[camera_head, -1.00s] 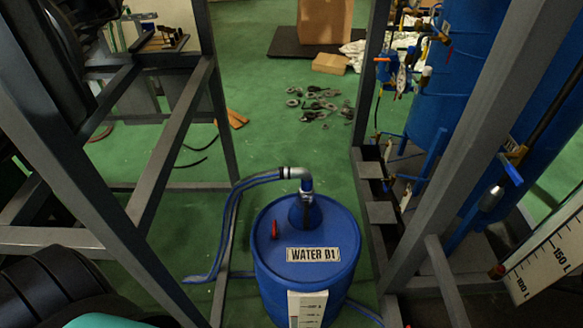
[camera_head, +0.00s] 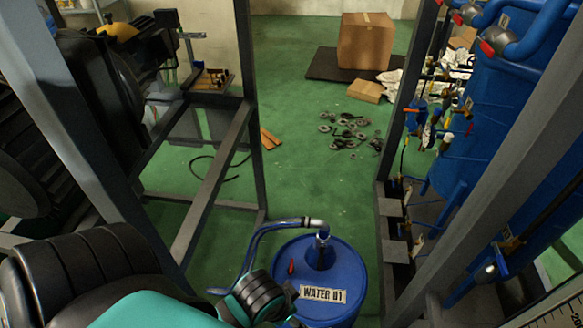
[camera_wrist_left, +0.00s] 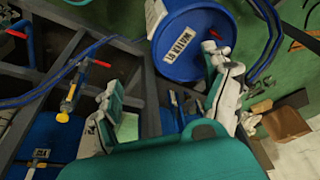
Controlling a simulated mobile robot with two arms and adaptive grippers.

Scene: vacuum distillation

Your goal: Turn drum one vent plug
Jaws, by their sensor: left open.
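The blue drum (camera_head: 343,275) marked WATER 01 stands on the green floor at the bottom middle of the head view. A small red vent plug (camera_head: 291,267) stands on the left of its lid, beside the label. The left wrist view also shows the drum (camera_wrist_left: 185,60) and the red plug (camera_wrist_left: 214,32), close to the tip of one finger. My left gripper (camera_wrist_left: 161,68) is open with its fingers spread toward the drum and nothing held. In the head view my left arm hides most of this gripper at the drum's near left edge. My right gripper is not in view.
A hose with a metal elbow (camera_head: 313,222) joins the drum's top. Grey frame posts (camera_head: 245,100) stand to the left and right. Blue tanks (camera_head: 480,130) and valves are on the right. Loose parts (camera_head: 350,130) and a cardboard box (camera_head: 365,40) lie on the floor beyond.

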